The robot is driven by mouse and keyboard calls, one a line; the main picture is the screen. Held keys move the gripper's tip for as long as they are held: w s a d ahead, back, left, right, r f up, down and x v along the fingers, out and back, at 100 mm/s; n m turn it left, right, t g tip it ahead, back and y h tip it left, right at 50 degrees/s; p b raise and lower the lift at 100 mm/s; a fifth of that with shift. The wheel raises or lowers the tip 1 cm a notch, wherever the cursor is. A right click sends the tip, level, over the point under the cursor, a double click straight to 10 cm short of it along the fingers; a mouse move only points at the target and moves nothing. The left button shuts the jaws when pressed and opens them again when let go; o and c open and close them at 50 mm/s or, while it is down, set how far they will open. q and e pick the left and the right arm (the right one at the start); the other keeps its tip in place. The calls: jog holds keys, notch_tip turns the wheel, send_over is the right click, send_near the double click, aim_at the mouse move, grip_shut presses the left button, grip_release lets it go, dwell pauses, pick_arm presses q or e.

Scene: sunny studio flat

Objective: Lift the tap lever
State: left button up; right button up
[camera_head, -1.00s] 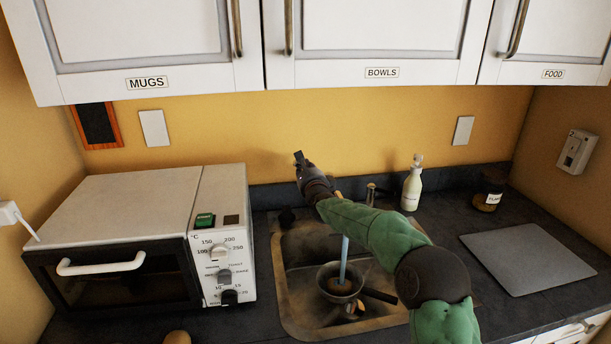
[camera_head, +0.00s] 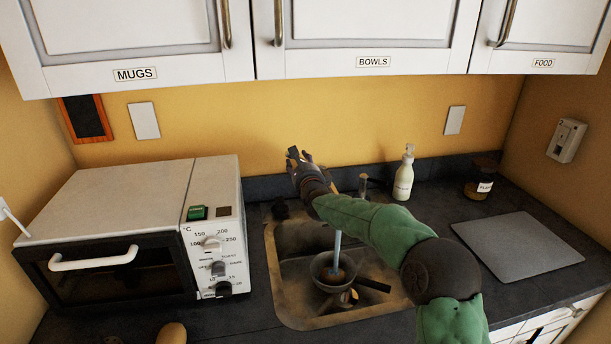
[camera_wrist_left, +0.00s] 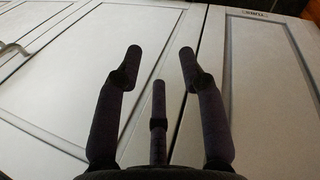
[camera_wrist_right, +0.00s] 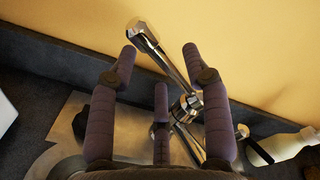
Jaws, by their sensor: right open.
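The chrome tap (camera_wrist_right: 184,108) stands at the back of the sink (camera_head: 290,312). In the right wrist view a long chrome bar, seemingly its lever (camera_wrist_right: 168,62), runs up to a faceted end between and beyond my fingertips. In the head view my forearm hides most of the tap; an upright part (camera_head: 363,184) shows behind it. Water (camera_head: 338,240) runs into a pan (camera_head: 322,268) in the sink. My right gripper (camera_head: 293,153), also in the right wrist view (camera_wrist_right: 160,50), is open near the tap; contact is unclear. My left gripper (camera_wrist_left: 160,52) is open and empty, facing white cabinet doors (camera_wrist_left: 150,25).
A toaster oven (camera_head: 130,215) stands left of the sink. A soap bottle (camera_head: 404,175), a jar (camera_head: 481,180) and a grey board (camera_head: 515,247) are on the right counter (camera_head: 440,210). Wall cabinets (camera_head: 365,30) hang above. The wall is close behind the tap.

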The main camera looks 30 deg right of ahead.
jog(key=v, duration=0.9)
dwell(0.4)
